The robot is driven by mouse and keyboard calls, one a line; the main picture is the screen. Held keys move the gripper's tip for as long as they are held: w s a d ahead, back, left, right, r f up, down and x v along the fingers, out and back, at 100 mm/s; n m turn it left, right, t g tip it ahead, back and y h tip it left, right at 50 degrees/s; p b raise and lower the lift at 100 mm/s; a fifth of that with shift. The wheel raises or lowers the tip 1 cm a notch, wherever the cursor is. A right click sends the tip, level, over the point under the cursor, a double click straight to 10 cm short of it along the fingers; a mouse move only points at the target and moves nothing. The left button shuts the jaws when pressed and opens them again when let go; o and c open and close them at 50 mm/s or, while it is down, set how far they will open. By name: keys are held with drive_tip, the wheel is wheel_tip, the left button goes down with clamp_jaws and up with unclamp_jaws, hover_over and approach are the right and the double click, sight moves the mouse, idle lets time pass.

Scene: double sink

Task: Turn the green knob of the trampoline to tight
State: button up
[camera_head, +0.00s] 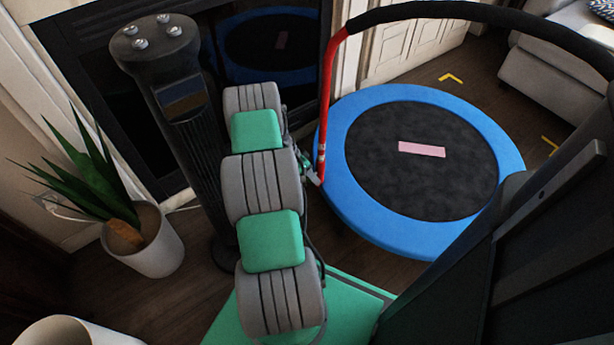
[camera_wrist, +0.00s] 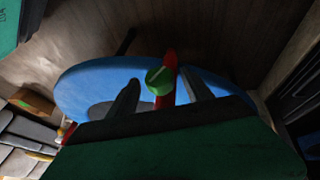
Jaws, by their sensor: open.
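The green knob (camera_wrist: 159,80) is round with a pale line across its face. It sits on the red post (camera_wrist: 168,66) of the trampoline. The trampoline stands on the floor in the head view, with a blue rim (camera_head: 386,222), a dark mat and a red post (camera_head: 327,95) under a black handlebar. My gripper (camera_wrist: 160,77) is open in the wrist view, with one finger on each side of the knob. Gaps show between the knob and both fingers. In the head view my arm largely hides my gripper, and I cannot make out the knob clearly.
A potted plant (camera_head: 157,240) stands at the left. A grey sofa (camera_head: 560,75) is at the upper right. A dark glass-fronted fireplace (camera_head: 265,45) is behind my arm. Wooden floor shows between the plant and the trampoline.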

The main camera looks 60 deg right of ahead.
drive_tip(key=shift+f, duration=0.1)
clamp_jaws()
idle(0.7)
